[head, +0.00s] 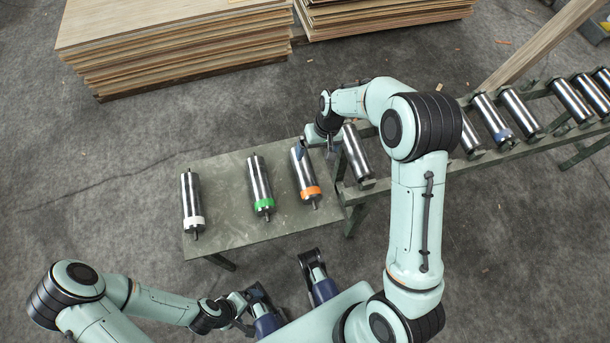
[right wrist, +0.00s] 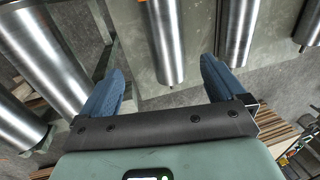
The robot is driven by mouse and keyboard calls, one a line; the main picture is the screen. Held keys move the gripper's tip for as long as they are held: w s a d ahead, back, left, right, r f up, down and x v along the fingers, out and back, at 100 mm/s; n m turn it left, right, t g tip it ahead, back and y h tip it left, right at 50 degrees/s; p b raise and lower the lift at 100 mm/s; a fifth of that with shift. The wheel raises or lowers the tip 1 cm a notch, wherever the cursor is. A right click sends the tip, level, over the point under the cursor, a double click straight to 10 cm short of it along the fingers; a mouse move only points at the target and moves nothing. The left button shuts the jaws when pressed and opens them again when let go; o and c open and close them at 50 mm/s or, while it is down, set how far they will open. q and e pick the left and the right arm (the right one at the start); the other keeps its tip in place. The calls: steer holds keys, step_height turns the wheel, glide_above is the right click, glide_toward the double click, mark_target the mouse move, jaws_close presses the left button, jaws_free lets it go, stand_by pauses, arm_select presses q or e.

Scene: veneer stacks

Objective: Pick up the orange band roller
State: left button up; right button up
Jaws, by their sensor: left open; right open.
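The orange band roller (head: 305,178) is a steel cylinder with an orange band at its near end. It lies at the right end of the grey-green table. My right gripper (head: 318,150) is open over the roller's far end, and one blue finger overlaps the steel in the head view. Nothing is between the pads of the open right gripper (right wrist: 160,85). My left gripper (head: 243,305) is open and empty, low and in front of the table.
A green band roller (head: 260,185) and a white band roller (head: 192,203) lie left on the table (head: 225,225). A roller conveyor (head: 420,165) adjoins the table's right side. Veneer stacks (head: 180,40) stand behind. Floor is clear between stacks and table.

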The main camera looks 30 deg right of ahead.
mark_target(307, 170)
steer(key=f, duration=0.3)
steer(key=a+f+b, duration=0.1)
steer(key=f, duration=0.2)
steer(key=shift+w+a+f, duration=0.1)
steer(key=shift+a, duration=0.05)
steer(key=f, duration=0.1)
steer(key=a+f, duration=0.1)
steer(key=f, duration=0.1)
steer(key=f+b, duration=0.1)
steer(key=f, duration=0.1)
steer(key=shift+a, duration=0.4)
steer(key=c, duration=1.3)
